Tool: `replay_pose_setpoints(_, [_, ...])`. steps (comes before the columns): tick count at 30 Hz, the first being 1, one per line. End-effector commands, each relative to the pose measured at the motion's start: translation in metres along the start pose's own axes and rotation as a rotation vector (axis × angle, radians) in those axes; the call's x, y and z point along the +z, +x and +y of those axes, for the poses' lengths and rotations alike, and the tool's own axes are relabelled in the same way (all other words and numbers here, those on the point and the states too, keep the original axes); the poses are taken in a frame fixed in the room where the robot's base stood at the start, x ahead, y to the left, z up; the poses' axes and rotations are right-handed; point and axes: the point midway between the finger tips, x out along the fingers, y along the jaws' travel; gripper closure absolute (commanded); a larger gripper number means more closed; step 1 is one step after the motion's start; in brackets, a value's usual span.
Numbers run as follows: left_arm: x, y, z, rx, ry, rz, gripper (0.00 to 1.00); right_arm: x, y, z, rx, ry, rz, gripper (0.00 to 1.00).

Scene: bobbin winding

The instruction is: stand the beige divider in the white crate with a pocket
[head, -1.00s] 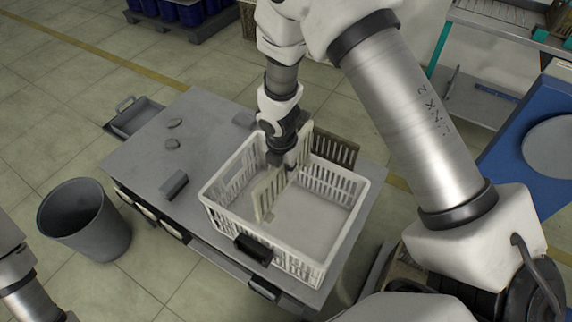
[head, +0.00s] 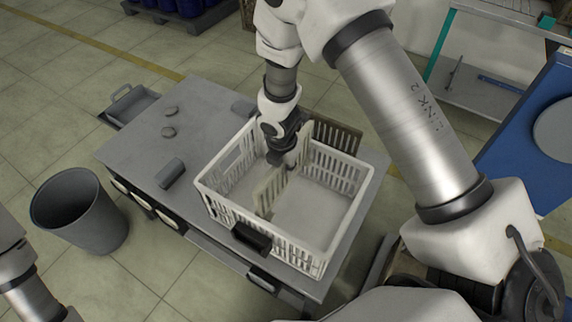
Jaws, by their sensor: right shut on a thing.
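The white crate (head: 334,246) stands on a grey table, open at the top, with slotted walls. The beige divider (head: 268,195) is upright inside the crate, crossing it between the front and back walls and parting it into a left and a right space. My right gripper (head: 280,160) points down over the crate and is shut on the divider's top edge. Whether the divider's lower edge touches the crate floor is hard to tell. A bit of my left arm shows at the lower left; its gripper is out of view.
A darker slotted panel (head: 336,134) stands behind the crate's back wall. The grey table (head: 135,150) carries small dark pieces and a grey block (head: 169,173) left of the crate. A grey bin (head: 78,212) stands on the floor at left. A grey tray (head: 132,104) sits beyond the table's far left edge.

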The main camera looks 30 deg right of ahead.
Motion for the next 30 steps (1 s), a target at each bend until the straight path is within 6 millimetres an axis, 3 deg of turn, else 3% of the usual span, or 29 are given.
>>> replay_pose_setpoints(1, [0.0,0.009,0.0,0.0,0.0,0.0,0.6,-0.001,0.01,0.0,0.0,-0.001,0.0,1.0])
replay_pose_setpoints(11, [0.0,0.035,0.0,0.0,0.0,0.0,0.6,-0.006,0.042,0.0,0.001,-0.002,0.0,1.0])
replay_pose_setpoints(23, [0.0,0.037,0.0,0.0,0.0,0.0,0.6,-0.007,0.045,0.0,0.001,-0.001,0.0,1.0])
replay_pose_setpoints(30, [0.0,0.057,0.0,0.0,0.0,0.0,0.6,-0.01,0.069,0.0,0.001,-0.002,0.0,1.0])
